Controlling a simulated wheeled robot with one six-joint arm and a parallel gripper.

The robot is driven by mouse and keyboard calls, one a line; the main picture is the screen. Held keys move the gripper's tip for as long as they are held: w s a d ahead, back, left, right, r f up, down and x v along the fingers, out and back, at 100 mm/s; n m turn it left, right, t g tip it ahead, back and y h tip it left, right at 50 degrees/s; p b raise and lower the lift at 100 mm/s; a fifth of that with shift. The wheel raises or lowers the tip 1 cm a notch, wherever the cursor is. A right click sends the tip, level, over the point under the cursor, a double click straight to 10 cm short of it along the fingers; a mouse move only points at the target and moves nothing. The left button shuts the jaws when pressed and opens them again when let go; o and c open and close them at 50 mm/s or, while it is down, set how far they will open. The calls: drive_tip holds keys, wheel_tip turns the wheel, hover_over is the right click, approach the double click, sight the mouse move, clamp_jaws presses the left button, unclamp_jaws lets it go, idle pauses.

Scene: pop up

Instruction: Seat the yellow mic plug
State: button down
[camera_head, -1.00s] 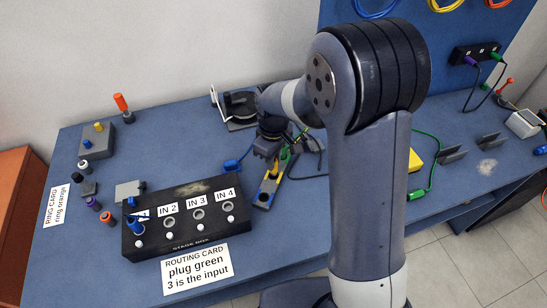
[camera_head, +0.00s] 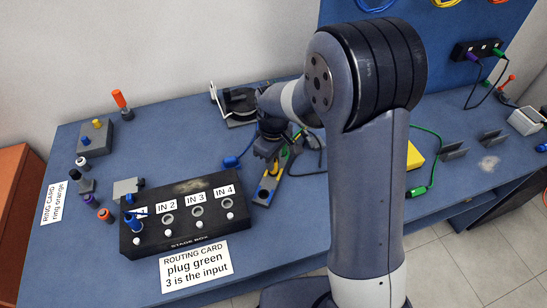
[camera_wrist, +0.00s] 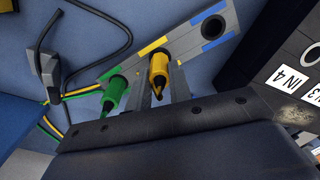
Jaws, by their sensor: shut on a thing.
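The yellow mic plug (camera_wrist: 158,70) stands between my two fingers in the wrist view, at the yellow-marked part of a grey holder strip (camera_wrist: 190,45). My gripper (camera_wrist: 160,88) is shut on it. I cannot tell whether the plug is still in its hole. The green plug (camera_wrist: 113,93) stands beside it, outside the fingers, at the strip's green end. In the head view my gripper (camera_head: 270,160) is low over the strip (camera_head: 264,195) and hides most of both plugs. The black stage box (camera_head: 190,230) stands to its left, with sockets labelled IN 2, IN 3 and IN 4 in view.
A blue plug (camera_head: 133,222) stands at the leftmost socket. The routing card (camera_head: 196,270) in front of the box reads "plug green, 3 is the input". Cables and a grey clip (camera_wrist: 48,68) lie near the strip. Small coloured parts stand at the left.

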drive_tip(key=shift+f, duration=0.3)
drive_tip(key=c, duration=1.2)
unclamp_jaws()
wheel_tip(320, 180, up, 11)
drive_tip(key=shift+f, duration=0.2)
wheel_tip(320, 180, down, 10)
drive_tip(key=shift+f, duration=0.2)
drive_tip(key=shift+r, duration=0.4)
